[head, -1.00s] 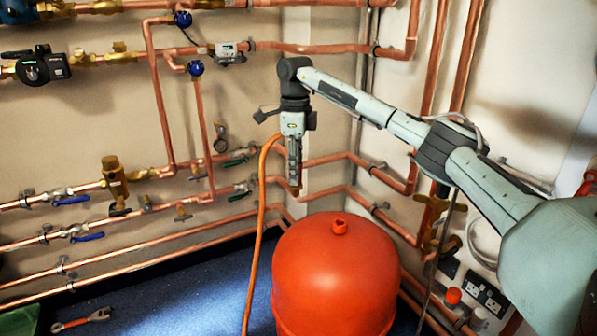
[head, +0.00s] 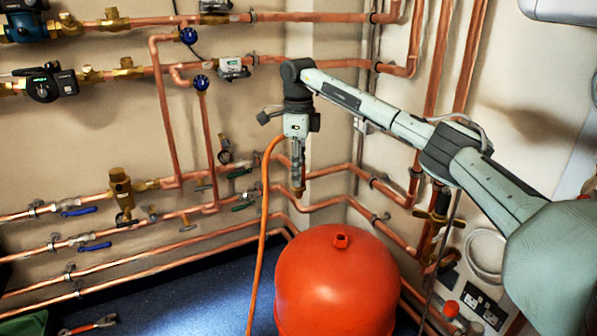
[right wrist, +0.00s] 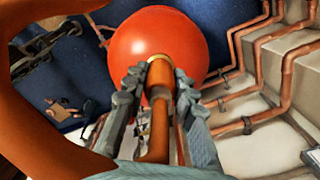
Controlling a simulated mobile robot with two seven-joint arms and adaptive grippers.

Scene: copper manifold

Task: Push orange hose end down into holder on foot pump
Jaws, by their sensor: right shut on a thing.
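The orange hose (head: 263,225) hangs in a long loop from my right gripper (head: 298,187) down past the red vessel. My right gripper points down, in the air above and left of the vessel's top in the head view. In the right wrist view the gripper (right wrist: 157,90) is shut on the orange hose end (right wrist: 158,125), which has a brass-coloured tip and lies between the fingers. I cannot make out the foot pump or its holder with certainty in either view. My left gripper is out of view.
A round red vessel (head: 338,285) stands on the blue floor near the corner. Copper pipes (head: 150,255) with valves run along both walls behind my right arm. An adjustable wrench (head: 90,325) lies on the floor at lower left. The blue floor between wrench and vessel looks clear.

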